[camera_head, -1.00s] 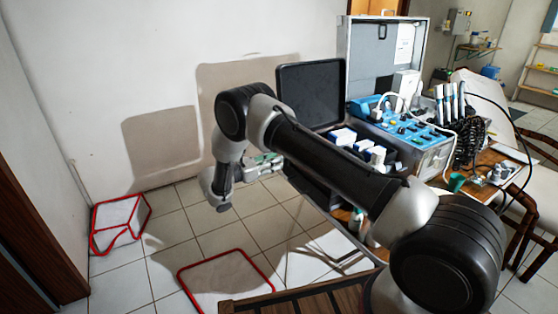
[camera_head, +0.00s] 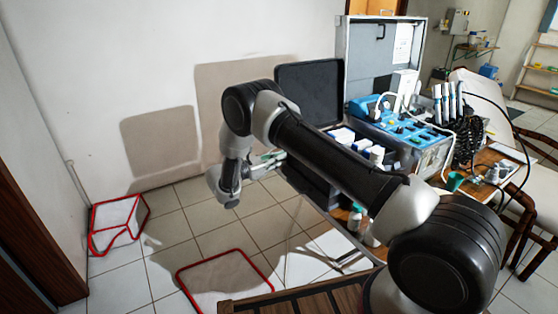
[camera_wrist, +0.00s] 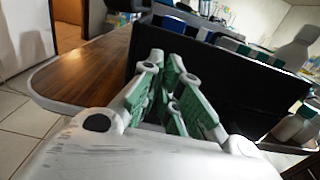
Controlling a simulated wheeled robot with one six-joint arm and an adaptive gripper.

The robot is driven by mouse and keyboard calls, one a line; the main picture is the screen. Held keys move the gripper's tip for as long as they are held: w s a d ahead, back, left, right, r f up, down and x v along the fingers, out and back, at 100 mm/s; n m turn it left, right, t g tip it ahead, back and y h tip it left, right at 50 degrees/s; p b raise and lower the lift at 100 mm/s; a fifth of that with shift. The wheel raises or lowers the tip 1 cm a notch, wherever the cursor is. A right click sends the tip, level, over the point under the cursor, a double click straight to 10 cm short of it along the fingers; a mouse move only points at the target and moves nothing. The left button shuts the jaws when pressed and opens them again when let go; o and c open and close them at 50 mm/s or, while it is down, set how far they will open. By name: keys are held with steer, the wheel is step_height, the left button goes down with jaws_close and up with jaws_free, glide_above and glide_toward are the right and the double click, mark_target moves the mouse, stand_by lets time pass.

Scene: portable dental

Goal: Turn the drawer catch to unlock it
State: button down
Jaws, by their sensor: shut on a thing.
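My gripper (camera_head: 268,160) is beside the open black case (camera_head: 311,92) in the head view, partly behind my own arm. In the wrist view my gripper (camera_wrist: 165,62) has its green-padded fingers closed together against the dark side of the black case (camera_wrist: 215,85). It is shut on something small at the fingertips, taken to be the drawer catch. The catch itself is hidden by the fingers in both views, so its angle cannot be told.
A wooden tabletop (camera_wrist: 88,68) lies left of my gripper in the wrist view. White bottles (camera_wrist: 290,125) stand at the right. Red-framed pieces (camera_head: 228,283) lie on the floor.

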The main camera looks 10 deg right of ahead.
steer(key=shift+m, duration=0.3)
steer(key=shift+s+d+f+m, duration=0.1)
steer(key=shift+s+f+m, duration=0.2)
steer(key=shift+m, duration=2.55)
steer(key=shift+s+d+f+m, duration=0.1)
steer(key=shift+s+f+m, duration=0.25)
steer(key=shift+m, duration=2.55)
steer(key=shift+s+d+f+m, duration=0.1)
steer(key=shift+s+f+m, duration=0.2)
steer(key=shift+m, duration=2.55)
steer(key=c, duration=1.6)
jaws_free()
steer(key=shift+c, duration=0.2)
steer(key=shift+a, duration=0.1)
